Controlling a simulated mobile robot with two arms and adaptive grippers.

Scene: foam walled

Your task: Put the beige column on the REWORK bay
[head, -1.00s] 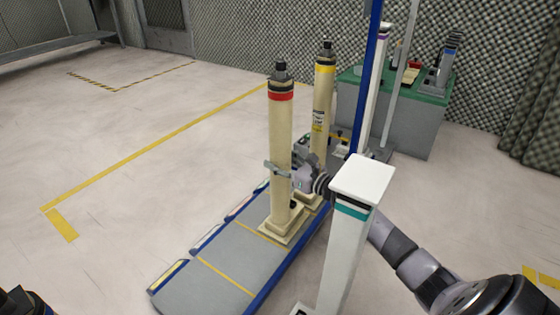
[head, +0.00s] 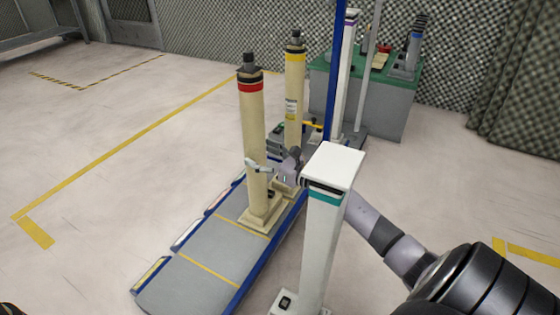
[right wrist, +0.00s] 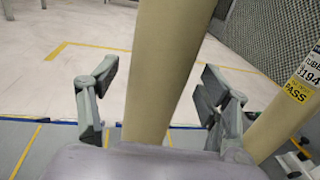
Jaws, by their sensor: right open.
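A beige column (head: 253,130) with a red band and dark cap stands upright on its square foot on the grey platform. A second beige column (head: 294,100) with a yellow band and label stands behind it. My right gripper (head: 258,167) is open at the lower shaft of the red-banded column. In the right wrist view, the column (right wrist: 165,70) stands between the spread fingers, with a visible gap on each side. Yellow lines divide the platform (head: 205,258) into bays with edge labels; I cannot read REWORK on any. My left gripper is not in view.
A white post (head: 325,235) with a teal band stands close in front of my right forearm. A blue upright (head: 333,80) rises behind. A green-topped grey cabinet (head: 375,100) stands at the back. The floor left of the platform is clear.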

